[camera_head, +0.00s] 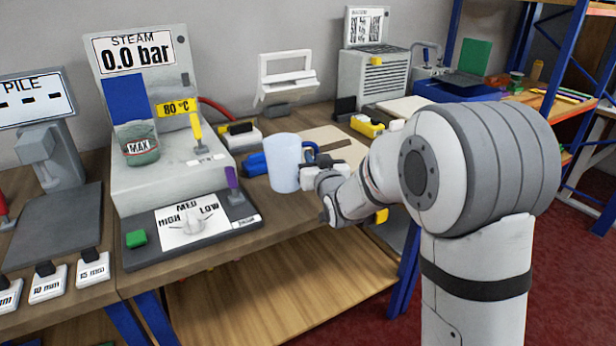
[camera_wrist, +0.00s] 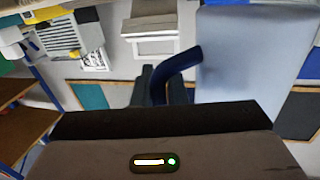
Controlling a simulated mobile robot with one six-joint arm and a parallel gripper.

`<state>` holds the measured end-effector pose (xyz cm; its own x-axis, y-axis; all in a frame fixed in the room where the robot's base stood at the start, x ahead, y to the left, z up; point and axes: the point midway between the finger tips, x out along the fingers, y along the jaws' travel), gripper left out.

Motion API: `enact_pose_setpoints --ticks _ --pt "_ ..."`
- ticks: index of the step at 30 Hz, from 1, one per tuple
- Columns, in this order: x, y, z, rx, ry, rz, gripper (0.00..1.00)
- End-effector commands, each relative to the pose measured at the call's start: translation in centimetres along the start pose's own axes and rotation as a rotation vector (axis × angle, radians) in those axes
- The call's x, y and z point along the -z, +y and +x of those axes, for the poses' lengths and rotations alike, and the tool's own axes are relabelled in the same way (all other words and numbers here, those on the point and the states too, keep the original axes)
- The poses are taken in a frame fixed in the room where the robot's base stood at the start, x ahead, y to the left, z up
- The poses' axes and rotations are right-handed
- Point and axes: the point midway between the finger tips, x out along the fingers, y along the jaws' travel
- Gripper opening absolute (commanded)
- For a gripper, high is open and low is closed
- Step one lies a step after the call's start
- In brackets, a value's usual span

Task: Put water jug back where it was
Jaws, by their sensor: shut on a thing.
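The water jug (camera_head: 284,163) is a pale blue, upright cylinder with a dark blue handle on its right side. My gripper (camera_head: 317,170) is shut on the jug's handle, to the right of the jug body. In the wrist view the dark fingers of my gripper (camera_wrist: 168,88) close around the blue handle, and the pale jug body (camera_wrist: 250,60) fills the right side. The jug is in front of the workbench's back part, near its front edge. I cannot tell whether its base touches the bench.
A steam machine (camera_head: 150,120) with a gauge and a control panel stands left of the jug. Blue and yellow tools (camera_head: 367,125) and a tan board (camera_head: 325,138) lie behind it. A grey box machine (camera_head: 372,75) stands further back. A lower wooden shelf (camera_head: 270,300) is below.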

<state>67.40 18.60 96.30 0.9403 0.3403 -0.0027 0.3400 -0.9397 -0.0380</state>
Motion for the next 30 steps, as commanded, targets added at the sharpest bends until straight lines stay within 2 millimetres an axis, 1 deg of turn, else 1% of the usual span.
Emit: enact_pose_setpoints --ticks 4,9,11,18,23,24,30 --pt "-1.0 -0.3 0.0 0.006 0.001 0.001 0.00" --pt "-3.4 -0.5 0.1 0.009 0.000 0.001 0.00" --pt "-3.9 -0.5 0.0 0.010 0.000 0.000 0.00" --pt "-4.0 -0.6 0.0 0.011 0.004 0.000 0.00" --pt "-4.3 -0.6 0.0 0.011 0.003 0.000 0.00" --pt "-4.2 -0.6 0.0 0.011 0.002 0.000 0.15" --pt "-4.2 -0.6 0.0 0.012 0.001 0.000 0.32"
